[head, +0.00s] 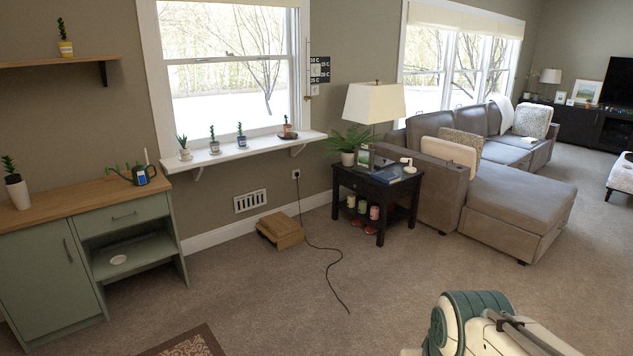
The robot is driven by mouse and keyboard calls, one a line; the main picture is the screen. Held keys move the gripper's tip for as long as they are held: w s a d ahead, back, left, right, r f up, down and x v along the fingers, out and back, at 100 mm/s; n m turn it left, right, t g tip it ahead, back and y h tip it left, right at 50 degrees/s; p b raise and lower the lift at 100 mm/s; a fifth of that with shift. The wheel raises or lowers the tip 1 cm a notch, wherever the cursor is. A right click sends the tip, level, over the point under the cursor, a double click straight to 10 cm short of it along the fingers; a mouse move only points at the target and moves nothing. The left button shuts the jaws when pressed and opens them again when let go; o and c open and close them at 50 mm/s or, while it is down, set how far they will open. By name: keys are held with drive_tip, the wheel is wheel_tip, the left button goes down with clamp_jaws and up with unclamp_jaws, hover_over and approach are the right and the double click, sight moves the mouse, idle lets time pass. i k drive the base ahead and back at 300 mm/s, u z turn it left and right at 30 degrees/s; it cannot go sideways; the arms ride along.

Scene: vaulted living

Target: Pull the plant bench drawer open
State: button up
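The plant bench (45,270) stands at the left against the wall, green with a wooden top. Its drawer (138,209) is at the upper right of the bench, just under the top, with a slim bar handle (124,216) on its front. The drawer front looks flush with the bench, so it appears shut. Part of my arm shows at the bottom right, well apart from the bench. My gripper is not in view.
A watering can (142,175) and a potted plant (17,191) stand on the bench top. An open shelf (135,254) below the drawer holds a white dish. A brown box (280,230), a cord (328,267) and a rug (185,344) lie on the floor. Carpet (245,300) is clear before the bench.

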sight(88, 224)
drive_tip(key=z, duration=0.25)
drive_tip(key=i, duration=2.05)
drive_tip(key=u, duration=0.9)
drive_tip(key=i, duration=1.55)
drive_tip(key=u, duration=0.7)
